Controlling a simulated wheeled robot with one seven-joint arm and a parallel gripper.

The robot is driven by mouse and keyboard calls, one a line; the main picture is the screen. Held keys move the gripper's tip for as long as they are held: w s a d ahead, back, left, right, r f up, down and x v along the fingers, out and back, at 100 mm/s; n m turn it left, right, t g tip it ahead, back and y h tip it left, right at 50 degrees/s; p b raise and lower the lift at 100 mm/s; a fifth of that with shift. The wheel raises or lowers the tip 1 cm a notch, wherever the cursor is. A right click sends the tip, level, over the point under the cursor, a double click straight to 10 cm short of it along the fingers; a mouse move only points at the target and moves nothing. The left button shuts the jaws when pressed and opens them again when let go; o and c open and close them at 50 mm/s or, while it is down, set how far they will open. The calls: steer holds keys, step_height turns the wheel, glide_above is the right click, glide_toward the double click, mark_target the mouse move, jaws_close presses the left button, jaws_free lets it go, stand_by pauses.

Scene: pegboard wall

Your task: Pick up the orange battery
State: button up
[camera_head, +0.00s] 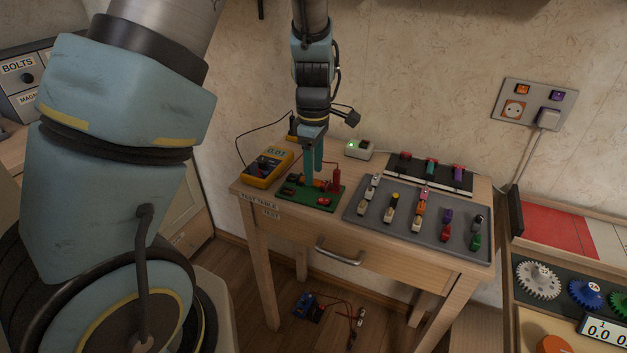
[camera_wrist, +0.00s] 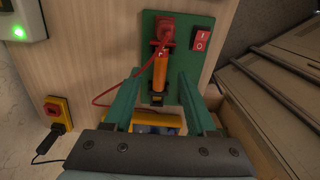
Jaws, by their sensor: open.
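An orange battery (camera_wrist: 159,73) lies on a small green board (camera_wrist: 153,24) in the wrist view, with a red clip at its far end and a dark end towards me. My gripper (camera_wrist: 158,84) is open, its two teal fingers on either side of the battery; I cannot tell whether they touch it. In the head view my gripper (camera_head: 314,182) points down over the green board (camera_head: 323,202) on the test table, and its fingers partly hide the battery. Another orange battery (camera_head: 419,210) stands among others on the grey tray (camera_head: 385,227).
A red switch (camera_wrist: 201,39) sits on the board.

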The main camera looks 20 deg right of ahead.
step_height(320, 180, down, 2)
jaws_close()
stand_by(0.6)
